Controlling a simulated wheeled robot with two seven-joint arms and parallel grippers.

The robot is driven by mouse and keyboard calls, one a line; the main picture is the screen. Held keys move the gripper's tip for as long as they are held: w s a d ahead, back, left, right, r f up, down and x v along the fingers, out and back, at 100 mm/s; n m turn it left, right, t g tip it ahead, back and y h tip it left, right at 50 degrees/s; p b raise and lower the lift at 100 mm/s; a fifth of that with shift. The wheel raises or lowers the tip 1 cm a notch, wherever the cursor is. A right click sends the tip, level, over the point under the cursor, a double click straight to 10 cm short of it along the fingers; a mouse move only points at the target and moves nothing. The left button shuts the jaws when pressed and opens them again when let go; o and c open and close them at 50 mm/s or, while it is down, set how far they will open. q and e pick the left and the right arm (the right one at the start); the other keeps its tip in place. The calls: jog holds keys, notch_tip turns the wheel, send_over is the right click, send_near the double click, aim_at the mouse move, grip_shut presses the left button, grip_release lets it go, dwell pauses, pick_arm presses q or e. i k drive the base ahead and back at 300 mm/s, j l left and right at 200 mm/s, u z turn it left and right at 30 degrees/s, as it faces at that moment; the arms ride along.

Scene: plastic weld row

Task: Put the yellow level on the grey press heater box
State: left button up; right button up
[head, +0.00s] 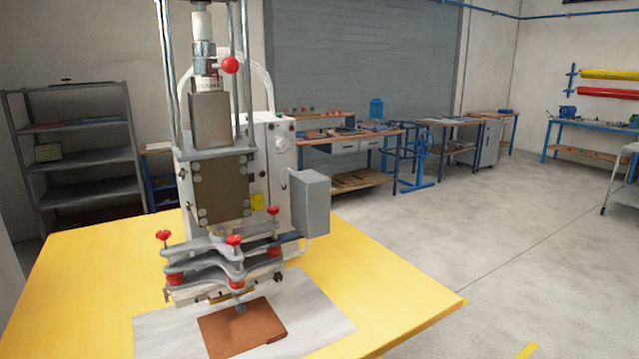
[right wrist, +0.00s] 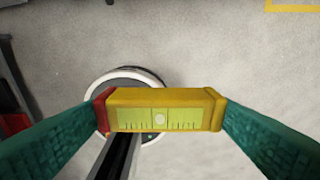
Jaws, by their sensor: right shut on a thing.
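The yellow level (right wrist: 150,97) shows in the right wrist view, with a pale scale on its face and a red end at the left. My right gripper (right wrist: 163,112) is shut on it, its green fingers pressing the two ends. The level is held up over the grey floor. The grey press heater box (head: 310,203) shows in the head view, at the right side of the press (head: 222,185). Its top looks bare. Neither gripper shows in the head view, and my left gripper is in no view.
The press stands on a yellow table (head: 385,290). A brown block (head: 232,330) lies on a pale sheet (head: 160,335) below the press. Red knobs (head: 234,240) stick up from the press clamps. Floor to the right of the table (head: 520,230) is clear.

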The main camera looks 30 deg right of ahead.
aim_at(309, 176)
jog(key=k+u, duration=0.1)
jog(key=u, duration=1.5)
jog(key=k+l+u, duration=0.1)
jog(key=u, duration=0.35)
jog(key=k+l+u, duration=0.1)
jog(key=l+u, duration=0.3)
jog(key=k+u, duration=0.15)
jog(key=u, duration=0.3)
jog(key=k+l+u, duration=0.1)
jog(key=u, duration=0.35)
jog(key=k+l+u, duration=0.1)
jog(key=k+u, duration=0.2)
jog(key=k, duration=0.8)
jog(key=k+j+u, duration=0.25)
jog(key=k, duration=0.85)
jog(key=k+l+u, duration=0.15)
jog(key=k, duration=1.65)
